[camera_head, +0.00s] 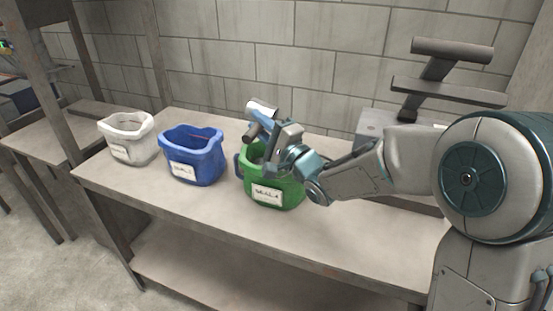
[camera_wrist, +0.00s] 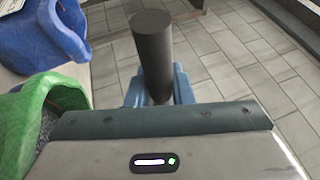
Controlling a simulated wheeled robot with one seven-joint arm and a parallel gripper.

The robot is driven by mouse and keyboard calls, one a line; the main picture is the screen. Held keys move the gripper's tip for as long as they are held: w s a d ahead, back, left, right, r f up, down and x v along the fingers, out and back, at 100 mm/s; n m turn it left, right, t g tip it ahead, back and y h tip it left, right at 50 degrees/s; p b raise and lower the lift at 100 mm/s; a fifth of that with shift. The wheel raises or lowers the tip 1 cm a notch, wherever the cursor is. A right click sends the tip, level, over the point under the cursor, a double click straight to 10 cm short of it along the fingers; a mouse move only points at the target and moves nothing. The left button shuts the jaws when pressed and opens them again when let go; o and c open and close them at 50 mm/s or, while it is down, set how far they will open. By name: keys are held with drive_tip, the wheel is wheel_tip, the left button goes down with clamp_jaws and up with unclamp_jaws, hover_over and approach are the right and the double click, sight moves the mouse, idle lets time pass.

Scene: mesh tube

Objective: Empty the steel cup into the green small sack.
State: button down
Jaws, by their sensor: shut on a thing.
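The green small sack (camera_head: 276,192) stands open on the table, a white label on its front. My gripper (camera_head: 268,138) is above its mouth, shut on a dark cylindrical piece, which shows upright between the blue fingers in the wrist view (camera_wrist: 153,55). A shiny, pale metallic piece (camera_head: 262,106), which looks like part of the steel cup, shows tilted just above the fingers. The cup's mouth and contents are hidden. The green sack's rim is at the lower left of the wrist view (camera_wrist: 40,88), with a dark grey area inside that I cannot make out.
A blue sack (camera_head: 190,160) and a white sack (camera_head: 127,140) stand in a row to the left, both labelled. The block wall is behind the table (camera_head: 225,220). A grey box with a dark stand (camera_head: 440,85) is at the back right. The table front is clear.

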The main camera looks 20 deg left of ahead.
drive_tip(key=shift+d+f+y+b, duration=0.1)
drive_tip(key=shift+f+y+b, duration=0.2)
drive_tip(key=shift+b, duration=0.2)
drive_tip(key=shift+r, duration=0.3)
drive_tip(key=shift+f+m+t+b, duration=0.15)
drive_tip(key=shift+m+t+b, duration=0.15)
drive_tip(key=shift+b, duration=0.15)
